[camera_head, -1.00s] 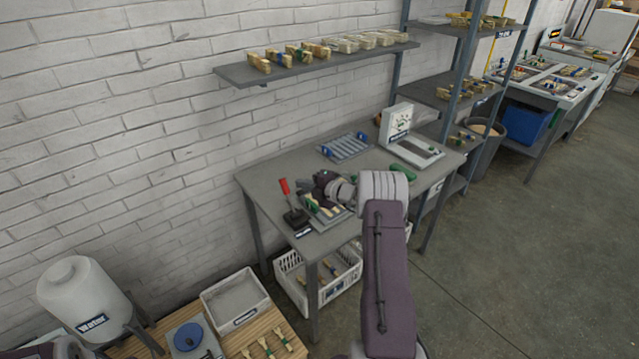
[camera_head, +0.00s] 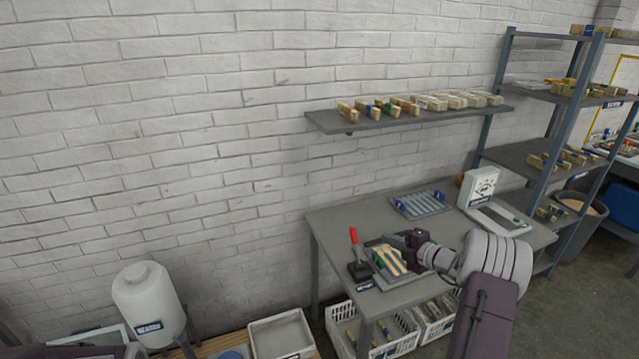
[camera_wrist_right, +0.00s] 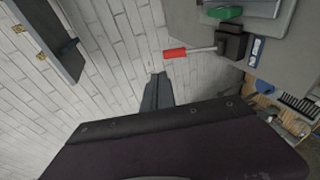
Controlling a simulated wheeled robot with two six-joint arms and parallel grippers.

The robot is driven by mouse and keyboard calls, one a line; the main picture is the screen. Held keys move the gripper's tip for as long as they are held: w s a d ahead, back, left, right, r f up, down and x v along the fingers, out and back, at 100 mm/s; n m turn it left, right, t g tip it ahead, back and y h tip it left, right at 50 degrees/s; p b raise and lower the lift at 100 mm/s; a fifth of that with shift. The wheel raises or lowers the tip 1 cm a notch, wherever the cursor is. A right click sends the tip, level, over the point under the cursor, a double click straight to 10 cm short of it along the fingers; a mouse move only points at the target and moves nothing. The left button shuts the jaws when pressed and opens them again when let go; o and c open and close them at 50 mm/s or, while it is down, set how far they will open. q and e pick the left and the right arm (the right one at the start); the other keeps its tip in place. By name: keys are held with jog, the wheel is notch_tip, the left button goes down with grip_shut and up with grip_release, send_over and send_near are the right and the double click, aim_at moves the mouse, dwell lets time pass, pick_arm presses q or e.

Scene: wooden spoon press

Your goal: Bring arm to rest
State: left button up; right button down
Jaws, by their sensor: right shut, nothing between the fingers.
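My right gripper (camera_head: 398,238) is over the grey table (camera_head: 340,224), above or just beside a tray with wooden pieces (camera_head: 388,260). In the right wrist view its dark fingers (camera_wrist_right: 157,88) are together, with nothing between them. The brick wall and the table edge show beyond them. The red-handled lever press (camera_head: 358,258) stands to the left of the gripper; its handle and base (camera_wrist_right: 228,44) also show in the wrist view. My left gripper is out of view; only a dark purple piece of my left arm may show at the bottom left.
A wall shelf (camera_head: 360,124) with wooden pieces hangs above the table. A slotted blue-ended rack (camera_head: 420,204) and a white scale-like device (camera_head: 480,188) stand at the table's back. White crates (camera_head: 385,345) sit under it. A white water tank (camera_head: 148,300) is at the left.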

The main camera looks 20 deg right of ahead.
jog(key=w+a+r+n+g+y, duration=0.1)
jog(key=a+r+n+y, duration=0.2)
jog(key=a, duration=0.6)
jog(key=w+a+r+n+g+y, duration=0.1)
jog(key=a+r+n, duration=0.25)
jog(key=a, duration=0.55)
jog(key=s+a+f+n+g+y, duration=0.1)
jog(key=s+a+n+g, duration=0.5)
jog(key=s+a+n, duration=0.5)
jog(key=s+a+f+n+g+h, duration=0.2)
jog(key=s+f+n, duration=0.1)
jog(key=s+n, duration=0.25)
jog(key=s+a+f+n+g+h, duration=0.1)
jog(key=s+a+f+n+g, duration=0.2)
jog(key=s, duration=0.4)
jog(key=s+d+f+n+h, duration=0.2)
jog(key=d+n, duration=0.3)
jog(key=n, duration=0.7)
jog(key=s+d+f+n+h, duration=0.3)
jog(key=s+d+n+h, duration=0.1)
jog(key=n, duration=0.9)
jog(key=shift+s+d+f, duration=0.2)
jog(key=shift+s+d, duration=0.6)
jog(key=shift+d, duration=0.3)
